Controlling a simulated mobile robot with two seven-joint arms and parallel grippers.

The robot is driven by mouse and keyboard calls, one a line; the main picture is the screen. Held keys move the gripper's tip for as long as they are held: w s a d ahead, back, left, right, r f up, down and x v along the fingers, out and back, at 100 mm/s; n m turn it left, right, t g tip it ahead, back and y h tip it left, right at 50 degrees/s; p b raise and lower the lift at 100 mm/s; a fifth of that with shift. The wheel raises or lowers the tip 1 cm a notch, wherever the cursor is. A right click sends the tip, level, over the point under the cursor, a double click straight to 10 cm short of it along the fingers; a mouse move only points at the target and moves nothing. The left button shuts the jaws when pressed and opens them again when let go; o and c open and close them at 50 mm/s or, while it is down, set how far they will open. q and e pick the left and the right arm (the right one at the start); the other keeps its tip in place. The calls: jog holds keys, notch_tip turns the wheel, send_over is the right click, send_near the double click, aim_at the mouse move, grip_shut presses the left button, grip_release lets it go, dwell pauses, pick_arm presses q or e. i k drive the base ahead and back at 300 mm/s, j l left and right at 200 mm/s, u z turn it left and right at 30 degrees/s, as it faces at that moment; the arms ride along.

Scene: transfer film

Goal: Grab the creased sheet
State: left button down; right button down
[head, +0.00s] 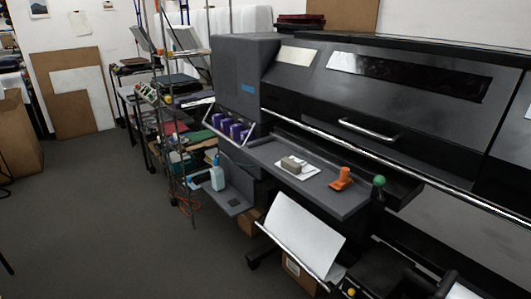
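A large white sheet (303,235) lies slanted at the front of the big dark printer, below its grey shelf. Its lower edge meets a thin metal bar (296,258). A bend shows near its lower right corner, but I cannot make out a clear crease. Part of another white piece (463,292) shows at the bottom right edge. Neither of my grippers is in view.
The printer's grey shelf (330,196) holds a small block on a white pad (296,168), an orange tool (341,178) and a green knob (379,182). A cluttered wire rack (180,110) stands left of the printer. The grey floor (120,230) at left is clear.

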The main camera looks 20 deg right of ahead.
aim_at(300, 169)
jog(key=i+j+z, duration=0.15)
jog(key=i, duration=0.25)
jog(key=i+j+z, duration=0.2)
jog(key=i, duration=0.25)
jog(key=i+j+z, duration=0.15)
jog(key=i+j, duration=0.15)
jog(key=i, duration=0.1)
